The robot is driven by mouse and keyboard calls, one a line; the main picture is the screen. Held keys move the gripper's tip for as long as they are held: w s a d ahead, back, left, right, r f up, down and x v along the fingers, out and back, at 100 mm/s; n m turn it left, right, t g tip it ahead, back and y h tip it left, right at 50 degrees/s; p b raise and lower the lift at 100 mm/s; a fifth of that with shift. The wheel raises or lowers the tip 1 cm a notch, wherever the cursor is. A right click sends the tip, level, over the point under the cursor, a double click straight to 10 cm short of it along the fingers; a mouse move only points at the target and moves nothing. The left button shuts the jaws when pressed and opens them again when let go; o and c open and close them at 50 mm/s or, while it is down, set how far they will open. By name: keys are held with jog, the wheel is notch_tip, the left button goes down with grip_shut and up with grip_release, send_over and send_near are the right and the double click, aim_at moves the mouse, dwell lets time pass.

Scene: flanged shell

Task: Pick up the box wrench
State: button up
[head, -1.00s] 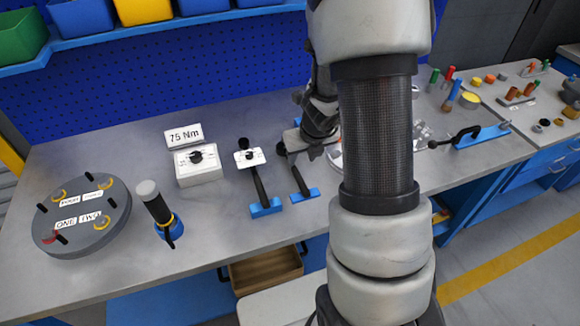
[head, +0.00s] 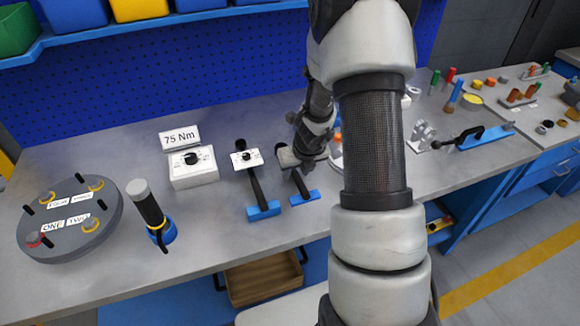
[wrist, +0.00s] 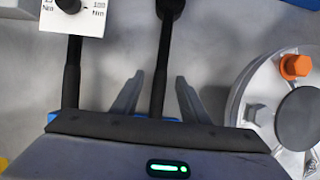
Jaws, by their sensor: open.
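The box wrench, a dark long-handled tool (head: 299,183), lies on the bench with its near end at a blue holder (head: 304,198). My gripper (head: 289,158) is over the far part of it in the head view and hides its far end. In the wrist view my gripper (wrist: 159,80) is open, with one grey finger on each side of the dark shaft (wrist: 161,62). Gaps show between the shaft and both fingers. The shaft's dark far end shows at the wrist view's top edge. Its height relative to the fingers is hard to tell.
A similar tool with a white dial plate (head: 247,158) lies close on the left. A round grey flange with an orange bolt (wrist: 296,66) is close on the right in the wrist view. A white dial box (head: 193,168) and a round plate (head: 70,222) stand farther left.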

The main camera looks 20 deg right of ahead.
grip_shut()
notch_tip(320, 180, up, 10)
jog(key=p, duration=0.6)
jog(key=shift+r, duration=0.1)
jog(key=c, duration=0.9)
grip_release()
grip_shut()
